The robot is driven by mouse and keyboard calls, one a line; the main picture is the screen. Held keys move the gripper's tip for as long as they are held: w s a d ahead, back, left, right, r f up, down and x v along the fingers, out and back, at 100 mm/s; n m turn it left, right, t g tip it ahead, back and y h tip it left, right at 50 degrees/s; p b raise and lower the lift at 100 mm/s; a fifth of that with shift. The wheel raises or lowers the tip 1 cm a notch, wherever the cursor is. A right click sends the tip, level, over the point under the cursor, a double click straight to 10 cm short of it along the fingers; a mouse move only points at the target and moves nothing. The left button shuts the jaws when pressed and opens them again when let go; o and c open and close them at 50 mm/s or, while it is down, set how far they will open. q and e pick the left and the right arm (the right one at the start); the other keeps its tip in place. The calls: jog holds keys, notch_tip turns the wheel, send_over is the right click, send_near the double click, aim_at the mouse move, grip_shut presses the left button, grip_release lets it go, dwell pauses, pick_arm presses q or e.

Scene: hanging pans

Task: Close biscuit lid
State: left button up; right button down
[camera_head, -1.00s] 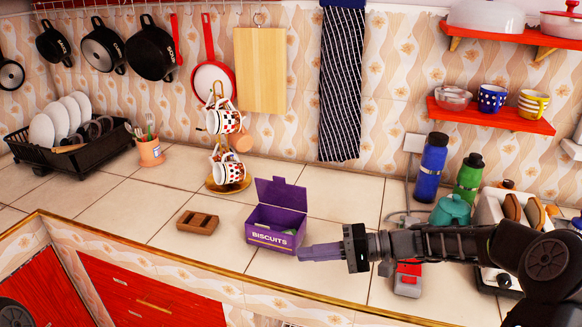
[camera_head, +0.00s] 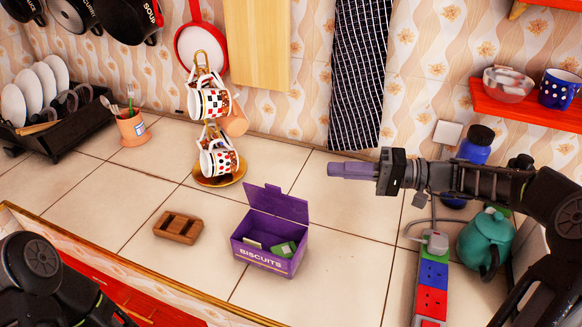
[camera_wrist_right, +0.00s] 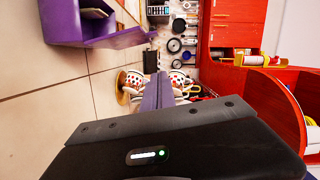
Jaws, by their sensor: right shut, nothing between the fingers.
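The purple biscuit box (camera_head: 262,255) stands on the tiled counter, with "BISCUITS" on its front. Its lid (camera_head: 277,203) is open and stands up, tilted back at the rear edge. A green item and a pale item lie inside. My right gripper (camera_head: 331,170) is shut and empty, up and to the right of the lid, pointing left and apart from it. In the right wrist view the shut fingers (camera_wrist_right: 158,85) show in the middle, and the box (camera_wrist_right: 88,22) is at the upper left. My left arm shows at the lower left of the head view; its gripper is out of view.
A cup stand (camera_head: 215,150) with mugs stands behind. A power strip (camera_head: 432,285) and a teal kettle (camera_head: 485,243) are at the right. Bare tiles lie right of the box.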

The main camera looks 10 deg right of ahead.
jog(key=shift+s, duration=0.1)
jog(key=shift+a, duration=0.15)
jog(key=p, duration=0.4)
send_over(276, 202)
jog(key=d, duration=0.3)
jog(key=shift+a+f, duration=0.25)
jog(key=shift+f, duration=0.45)
